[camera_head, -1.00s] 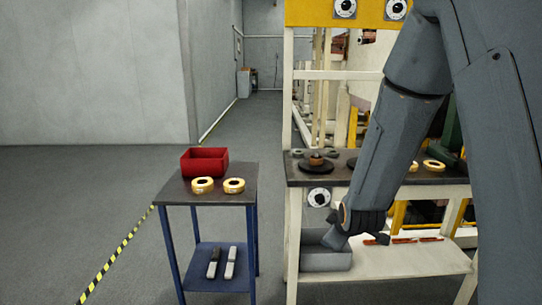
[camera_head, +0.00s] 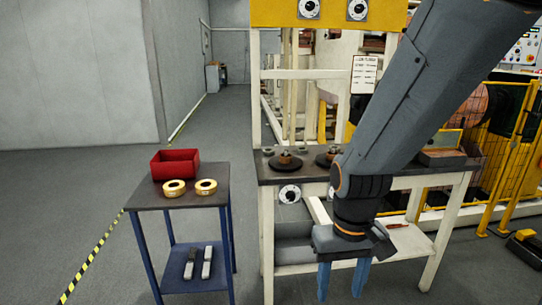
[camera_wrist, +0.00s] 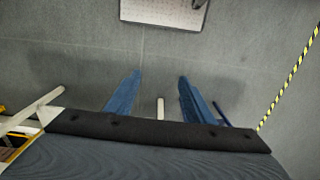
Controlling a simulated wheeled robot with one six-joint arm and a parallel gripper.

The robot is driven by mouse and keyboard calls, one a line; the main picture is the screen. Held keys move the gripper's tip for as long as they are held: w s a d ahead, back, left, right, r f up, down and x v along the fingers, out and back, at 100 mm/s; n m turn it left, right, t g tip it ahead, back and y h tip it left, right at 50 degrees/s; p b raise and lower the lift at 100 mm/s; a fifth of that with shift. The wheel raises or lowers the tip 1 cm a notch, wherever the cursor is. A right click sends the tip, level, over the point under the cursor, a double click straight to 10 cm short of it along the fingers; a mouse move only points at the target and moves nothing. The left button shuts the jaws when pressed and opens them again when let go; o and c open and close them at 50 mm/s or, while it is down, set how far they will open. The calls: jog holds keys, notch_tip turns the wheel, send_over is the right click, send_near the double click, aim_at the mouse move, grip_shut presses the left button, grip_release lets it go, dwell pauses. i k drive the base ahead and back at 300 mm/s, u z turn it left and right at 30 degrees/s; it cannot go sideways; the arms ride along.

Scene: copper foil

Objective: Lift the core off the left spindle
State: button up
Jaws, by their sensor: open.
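The left spindle (camera_head: 273,165) is a dark round disc on the dark bench top, near its left end. A small copper-brown core (camera_head: 285,158) sits upright at its middle, with a metal tip showing above it. A second, similar spindle with a core (camera_head: 334,154) stands to its right, partly hidden by my arm. My gripper (camera_head: 341,284) hangs in front of the bench, below the top, with its blue fingers pointing down. It is open and empty, apart from both spindles. The wrist view shows the spread fingers (camera_wrist: 160,82) over grey floor, with no core in sight.
A blue-legged cart (camera_head: 220,194) at left carries a red bin (camera_head: 174,164) and two yellow-and-white rings (camera_head: 190,187). The bench has a cream frame, a yellow top panel (camera_head: 275,13) and a grey lower bin (camera_head: 290,252). A yellow fence (camera_head: 500,190) stands at right.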

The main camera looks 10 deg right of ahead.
aim_at(283, 160)
jog(key=z, duration=0.25)
jog(key=i, duration=1.25)
jog(key=u, duration=0.6)
